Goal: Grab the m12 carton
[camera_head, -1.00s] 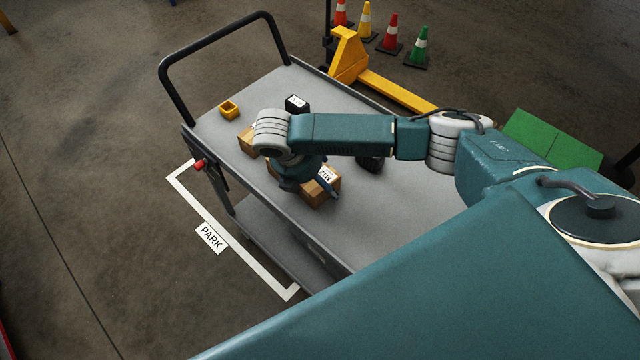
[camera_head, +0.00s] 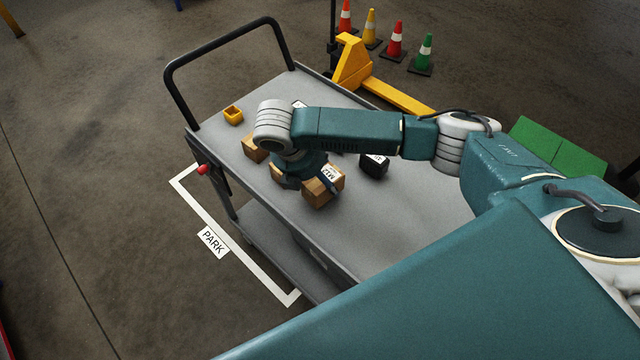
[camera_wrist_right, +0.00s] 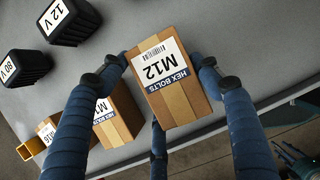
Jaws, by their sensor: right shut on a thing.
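The M12 carton (camera_head: 318,193) is a brown box with a white label, near the front edge of the cart's grey top in the head view. In the right wrist view the M12 carton (camera_wrist_right: 178,98) shows its "M12 HEX BOLTS" label between two blue fingers. My right gripper (camera_wrist_right: 163,70) is shut on its sides. In the head view my right gripper (camera_head: 315,180) partly covers the carton. I cannot tell how far the carton is above the cart top. My left gripper is not in view.
Two other cartons, one close beside the gripper (camera_wrist_right: 118,118) and one farther left (camera_wrist_right: 48,130), stand on the cart (camera_head: 420,215). Black boxes marked 12 V (camera_wrist_right: 68,22) and 80 V (camera_wrist_right: 28,68) stand behind. A yellow open cube (camera_head: 233,115) sits near the black handle (camera_head: 225,35).

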